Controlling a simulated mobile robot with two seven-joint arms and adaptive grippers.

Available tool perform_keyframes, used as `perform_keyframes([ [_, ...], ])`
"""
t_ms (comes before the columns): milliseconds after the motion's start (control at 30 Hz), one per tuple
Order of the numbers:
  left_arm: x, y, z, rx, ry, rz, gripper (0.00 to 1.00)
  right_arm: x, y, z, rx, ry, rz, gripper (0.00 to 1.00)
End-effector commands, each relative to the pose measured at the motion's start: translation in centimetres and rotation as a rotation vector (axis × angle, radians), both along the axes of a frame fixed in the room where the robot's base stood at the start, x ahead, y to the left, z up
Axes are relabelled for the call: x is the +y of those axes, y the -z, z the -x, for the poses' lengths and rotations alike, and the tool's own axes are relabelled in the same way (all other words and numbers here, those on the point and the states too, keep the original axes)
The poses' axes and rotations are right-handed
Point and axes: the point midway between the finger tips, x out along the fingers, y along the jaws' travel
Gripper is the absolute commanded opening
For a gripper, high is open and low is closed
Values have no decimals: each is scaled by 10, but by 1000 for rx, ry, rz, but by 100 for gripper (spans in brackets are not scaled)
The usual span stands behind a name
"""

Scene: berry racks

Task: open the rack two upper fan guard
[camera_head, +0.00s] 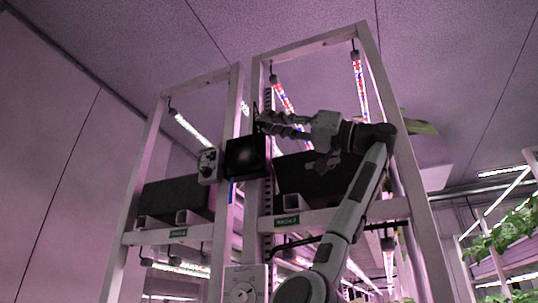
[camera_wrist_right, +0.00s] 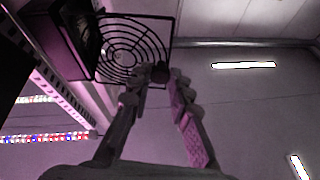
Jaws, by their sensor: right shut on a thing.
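The fan guard (camera_wrist_right: 122,62) is a black square frame with a round wire grille. In the right wrist view it stands out at an angle from the dark fan housing (camera_wrist_right: 62,42), open on the side toward the gripper. The housing shows in the head view as a black box (camera_head: 245,157) on the rack post; the guard there is thin and hard to make out. My right gripper (camera_head: 263,123), also in the right wrist view (camera_wrist_right: 160,80), is shut on the guard's lower edge near its corner; the fingertips hide the exact contact. My left gripper is not in view.
A white rack upright (camera_head: 254,95) stands beside the fan, with a green label (camera_head: 286,221) on the crossbar. A small pale device (camera_head: 207,165) sits left of the fan, and a dial box (camera_head: 243,287) is below. Plants (camera_head: 505,235) are at the right.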

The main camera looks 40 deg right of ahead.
Motion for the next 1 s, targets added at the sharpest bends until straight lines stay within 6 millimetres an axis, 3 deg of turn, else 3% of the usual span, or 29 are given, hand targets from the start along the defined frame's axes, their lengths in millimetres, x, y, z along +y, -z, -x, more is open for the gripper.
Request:
perform_keyframes([
  [567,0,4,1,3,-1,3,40,-3,-1,1,-3,-28,-2,0],
  [600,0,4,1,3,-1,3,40,-3,-1,1,-2,-27,-2,24],
  [733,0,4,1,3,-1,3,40,-3,-1,1,-2,-27,-2,40],
  [1000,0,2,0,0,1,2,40,-3,0,2,-1,-27,-1,40],
])
